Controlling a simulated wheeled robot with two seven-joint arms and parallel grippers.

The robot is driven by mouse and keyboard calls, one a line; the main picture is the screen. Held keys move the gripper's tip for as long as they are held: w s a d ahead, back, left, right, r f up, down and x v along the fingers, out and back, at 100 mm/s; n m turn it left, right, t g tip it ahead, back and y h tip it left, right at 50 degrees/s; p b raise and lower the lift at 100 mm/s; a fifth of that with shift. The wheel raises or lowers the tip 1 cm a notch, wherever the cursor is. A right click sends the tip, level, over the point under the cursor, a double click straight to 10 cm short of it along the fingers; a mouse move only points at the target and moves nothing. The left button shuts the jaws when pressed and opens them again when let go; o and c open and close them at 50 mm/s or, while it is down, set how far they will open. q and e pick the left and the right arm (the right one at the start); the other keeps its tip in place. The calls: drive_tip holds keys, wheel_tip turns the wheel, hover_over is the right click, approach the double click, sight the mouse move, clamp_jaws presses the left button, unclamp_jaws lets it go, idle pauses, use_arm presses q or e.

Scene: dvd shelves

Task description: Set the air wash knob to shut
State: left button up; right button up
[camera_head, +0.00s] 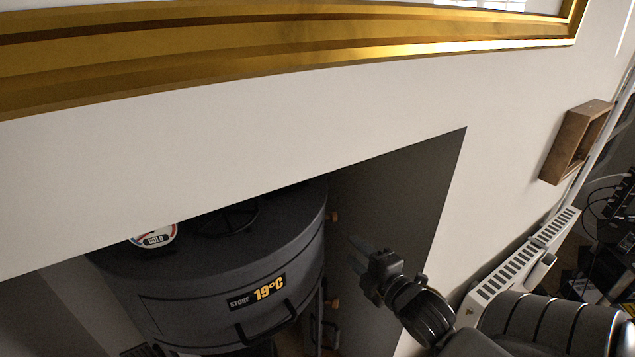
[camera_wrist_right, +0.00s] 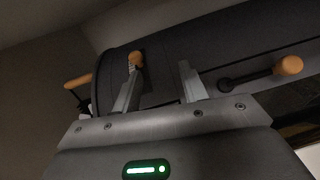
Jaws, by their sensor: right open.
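A dark round-fronted stove (camera_head: 215,270) stands in the wall recess. Orange-tipped handles stick out on its right side, an upper one (camera_head: 334,216) and a lower one (camera_head: 333,303). The right wrist view shows three orange ends: one by the left finger (camera_wrist_right: 136,57), one further left (camera_wrist_right: 78,82), and one on a dark rod at right (camera_wrist_right: 288,66). I cannot tell which is the air wash knob. My right gripper (camera_head: 362,246) is open and empty, to the right of the stove's side. In the wrist view its fingers (camera_wrist_right: 160,88) point toward the stove. My left gripper is out of view.
The recess's right wall (camera_head: 415,205) is close beside my right gripper. A white radiator (camera_head: 520,260) and a small wooden box shelf (camera_head: 575,142) are at right. A gold frame (camera_head: 300,45) hangs above. The stove carries a "STORE 19°C" label (camera_head: 257,293) and a round dial (camera_head: 153,236).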

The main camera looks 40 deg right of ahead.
sight(333, 215)
drive_tip(key=shift+n+t, duration=0.4)
drive_tip(key=shift+n, duration=0.1)
drive_tip(key=w+r+b, duration=0.1)
drive_tip(key=w, duration=0.2)
drive_tip(key=w+d+r+b, duration=0.1)
drive_tip(key=w, duration=0.2)
drive_tip(key=w+r+b, duration=0.1)
drive_tip(key=w+r, duration=0.1)
drive_tip(key=w, duration=0.2)
drive_tip(key=shift+w+d, duration=0.1)
drive_tip(key=shift+d, duration=0.3)
use_arm(q)
drive_tip(key=shift+s+a+f, duration=0.15)
drive_tip(key=shift+s+f, duration=0.35)
drive_tip(key=shift+f, duration=0.2)
drive_tip(key=shift+s+a+f, duration=0.15)
drive_tip(key=shift+s+f, duration=0.35)
drive_tip(key=shift+f, duration=0.2)
use_arm(e)
drive_tip(key=shift+w+f, duration=0.15)
drive_tip(key=shift+w, duration=0.5)
drive_tip(key=shift+c, duration=0.4)
clamp_jaws()
